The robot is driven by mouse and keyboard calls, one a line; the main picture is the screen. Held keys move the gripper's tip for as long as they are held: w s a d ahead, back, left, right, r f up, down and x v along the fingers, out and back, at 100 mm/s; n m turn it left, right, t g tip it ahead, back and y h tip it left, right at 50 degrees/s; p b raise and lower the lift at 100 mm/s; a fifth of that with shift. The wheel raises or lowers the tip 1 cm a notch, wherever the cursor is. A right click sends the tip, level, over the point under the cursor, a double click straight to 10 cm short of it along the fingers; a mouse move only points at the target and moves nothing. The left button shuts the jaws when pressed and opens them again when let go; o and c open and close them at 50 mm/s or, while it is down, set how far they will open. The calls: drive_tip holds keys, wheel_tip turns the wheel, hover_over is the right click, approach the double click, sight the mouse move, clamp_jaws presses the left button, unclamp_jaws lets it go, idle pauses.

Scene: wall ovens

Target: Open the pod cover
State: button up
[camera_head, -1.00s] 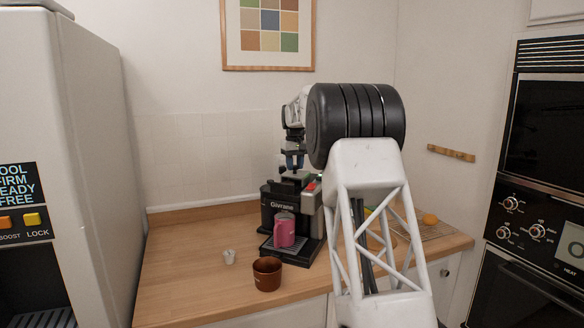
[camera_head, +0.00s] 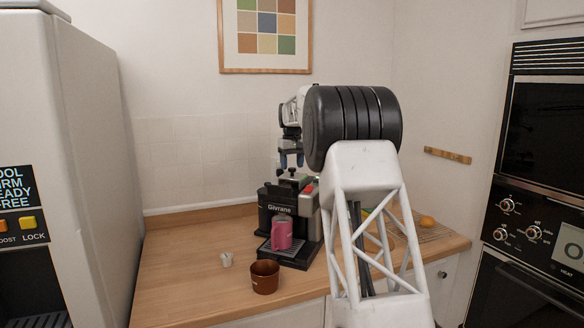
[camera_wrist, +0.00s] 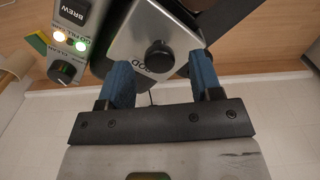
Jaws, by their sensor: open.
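The coffee machine (camera_head: 300,210) stands on the counter, black and silver. Its silver pod cover (camera_wrist: 150,45), with a black round knob (camera_wrist: 160,56) and the partly hidden lettering "POD", shows in the wrist view. My gripper (camera_wrist: 161,62) is open, its two blue fingers spread to the left and right of the knob with clear gaps. In the head view my gripper (camera_head: 291,160) is above the machine's top, pointing down. It holds nothing. My arm hides part of the machine's right side in the head view.
A pink mug (camera_head: 281,233) stands on the machine's drip tray. A BREW button (camera_wrist: 74,10) and a dial (camera_wrist: 64,73) are left of the cover. The left counter is mostly clear.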

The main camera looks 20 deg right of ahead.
sight(292, 169)
drive_tip(key=shift+r, duration=3.25)
drive_tip(key=shift+s+a+r, duration=0.15)
drive_tip(key=shift+s+a, duration=0.1)
drive_tip(key=shift+s, duration=0.1)
drive_tip(key=s+a, duration=0.5)
drive_tip(key=s, duration=0.6)
drive_tip(key=s+a+t, duration=0.1)
drive_tip(key=s+a, duration=0.5)
drive_tip(key=s, duration=0.5)
drive_tip(key=s+a, duration=0.5)
drive_tip(key=s, duration=0.6)
drive_tip(key=s+a+f, duration=0.2)
drive_tip(key=s+f, duration=0.4)
drive_tip(key=s, duration=0.6)
drive_tip(key=s+a+f+t, duration=0.1)
drive_tip(key=s+f, duration=0.5)
drive_tip(key=s, duration=0.6)
drive_tip(key=s+a+f+m, duration=0.1)
drive_tip(key=s+a+f, duration=0.3)
drive_tip(key=s, duration=0.8)
wheel_tip(292, 169, down, 3)
drive_tip(key=shift+r+t, duration=0.15)
drive_tip(key=shift+t, duration=0.15)
